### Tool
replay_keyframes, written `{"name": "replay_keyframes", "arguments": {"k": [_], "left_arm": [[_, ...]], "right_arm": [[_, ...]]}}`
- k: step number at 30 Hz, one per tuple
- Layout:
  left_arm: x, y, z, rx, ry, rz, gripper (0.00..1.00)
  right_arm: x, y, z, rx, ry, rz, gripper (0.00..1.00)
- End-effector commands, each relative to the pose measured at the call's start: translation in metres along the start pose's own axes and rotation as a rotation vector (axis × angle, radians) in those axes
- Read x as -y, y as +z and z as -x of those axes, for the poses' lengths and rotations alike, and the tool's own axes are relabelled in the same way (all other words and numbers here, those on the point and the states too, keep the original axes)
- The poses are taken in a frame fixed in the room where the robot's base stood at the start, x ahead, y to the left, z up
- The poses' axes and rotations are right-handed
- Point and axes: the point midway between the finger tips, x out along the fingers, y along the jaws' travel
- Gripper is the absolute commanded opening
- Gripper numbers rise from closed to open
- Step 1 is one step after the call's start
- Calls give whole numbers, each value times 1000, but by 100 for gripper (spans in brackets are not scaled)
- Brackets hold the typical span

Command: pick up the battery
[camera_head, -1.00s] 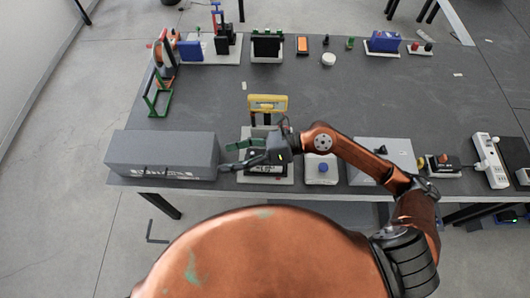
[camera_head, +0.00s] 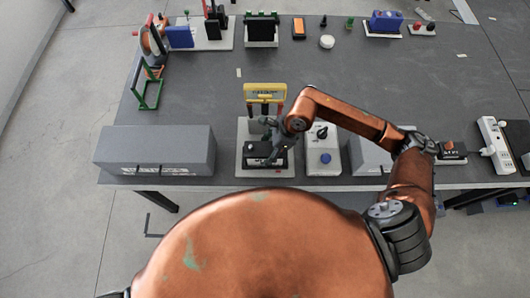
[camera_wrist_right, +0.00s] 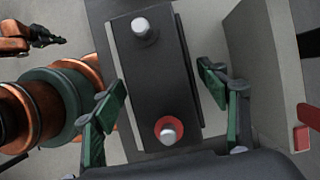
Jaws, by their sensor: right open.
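The battery is a black box (camera_head: 262,161) on a light base plate near the table's front edge, partly covered by my right gripper in the head view. In the right wrist view the battery (camera_wrist_right: 160,75) shows two round metal terminals, one with a red ring. My right gripper (camera_head: 275,148) is above it, pointing down. In the wrist view my right gripper (camera_wrist_right: 162,88) is open, its green-padded fingers on either side of the battery, with nothing held. A dark gripper on a copper arm, seemingly my left gripper (camera_wrist_right: 45,38), shows at upper left; its jaws are too small to judge.
A grey box (camera_head: 155,150) stands left of the battery. A yellow-framed meter (camera_head: 265,92) stands behind it. Several devices line the back edge; the table's middle is clear.

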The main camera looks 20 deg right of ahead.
Motion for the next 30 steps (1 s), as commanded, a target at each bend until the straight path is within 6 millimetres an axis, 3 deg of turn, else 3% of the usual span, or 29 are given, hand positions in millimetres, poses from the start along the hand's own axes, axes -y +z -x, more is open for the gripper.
{"name": "replay_keyframes", "arguments": {"k": [3, 11, 30], "left_arm": [[1, -2, 0, -2, -1, -1, 0], [1, -5, 0, -7, -1, -1, 0], [1, -6, 0, -7, -1, -2, 0]], "right_arm": [[0, 0, -11, 1, 2, -1, 67], [0, 1, -13, 0, 1, 2, 67], [0, 1, -12, 1, 1, 2, 23]]}}
